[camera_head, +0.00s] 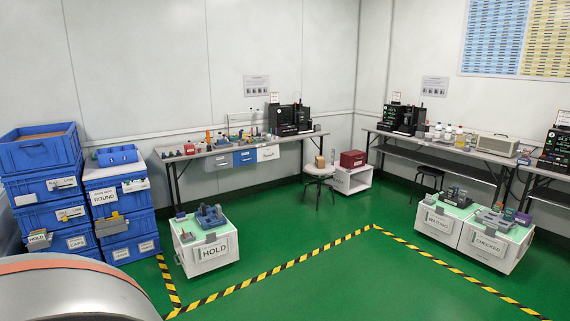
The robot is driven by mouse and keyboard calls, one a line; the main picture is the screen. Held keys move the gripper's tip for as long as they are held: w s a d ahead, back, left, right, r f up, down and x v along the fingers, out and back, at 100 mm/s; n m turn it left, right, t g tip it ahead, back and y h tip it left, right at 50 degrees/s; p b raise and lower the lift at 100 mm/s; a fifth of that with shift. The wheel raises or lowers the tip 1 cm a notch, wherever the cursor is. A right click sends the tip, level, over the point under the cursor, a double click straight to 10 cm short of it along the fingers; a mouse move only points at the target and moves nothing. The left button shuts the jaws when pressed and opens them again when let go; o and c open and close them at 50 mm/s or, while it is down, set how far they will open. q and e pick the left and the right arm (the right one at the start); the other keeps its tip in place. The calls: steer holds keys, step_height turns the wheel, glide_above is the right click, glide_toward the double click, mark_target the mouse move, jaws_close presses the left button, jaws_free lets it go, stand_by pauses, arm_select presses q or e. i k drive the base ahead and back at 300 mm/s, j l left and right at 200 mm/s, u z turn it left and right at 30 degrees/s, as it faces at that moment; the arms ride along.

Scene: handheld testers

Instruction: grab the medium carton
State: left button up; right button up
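A small tan box (320,161), which looks like a carton, sits on a round stool (319,171) in front of the back bench, near the middle of the view. It is too small to tell whether it is the medium carton. No other clear cardboard carton shows. Neither of my grippers is in view.
Blue crates (41,152) are stacked at the left. A white HOLD box (206,250) stands on the floor, with WAITING (436,224) and CHECKED (486,250) boxes at the right. Benches line the walls. The green floor (350,275) is clear. A large grey rounded shape fills the bottom left.

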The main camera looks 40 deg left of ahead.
mark_target(320, 162)
steer(key=u, duration=1.2)
steer(key=i, duration=5.3)
steer(key=i+l+z, duration=0.1)
steer(key=i, duration=2.5)
